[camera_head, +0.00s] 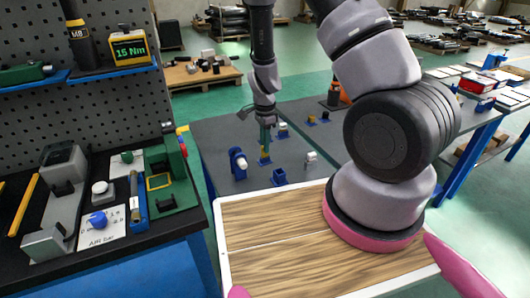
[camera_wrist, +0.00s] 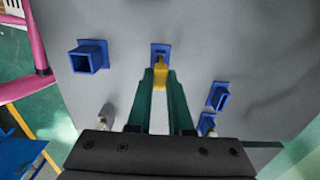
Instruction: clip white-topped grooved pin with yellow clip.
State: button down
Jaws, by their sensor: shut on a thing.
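My gripper (camera_wrist: 160,88) has green fingers, shut on the yellow clip (camera_wrist: 161,77). In the wrist view the clip is at the fingertips, just in front of a small blue holder (camera_wrist: 160,48) with a dark part in it. I cannot tell whether clip and holder touch. In the head view my gripper (camera_head: 265,143) points down over the grey table, with the yellow clip (camera_head: 265,156) low beneath it. A white-topped piece (camera_head: 283,125) stands on a blue base behind and right of the gripper. It may be the pin; its groove is too small to see.
A square blue socket (camera_head: 279,177), a blue piece with a pale face (camera_head: 238,162) and a white piece (camera_head: 310,157) stand around the gripper. A wooden-topped board (camera_head: 270,245) lies in front, a tool bench (camera_head: 150,245) at left. Bare grey table lies between pieces.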

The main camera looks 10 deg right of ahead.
jog(key=shift+r, duration=2.5)
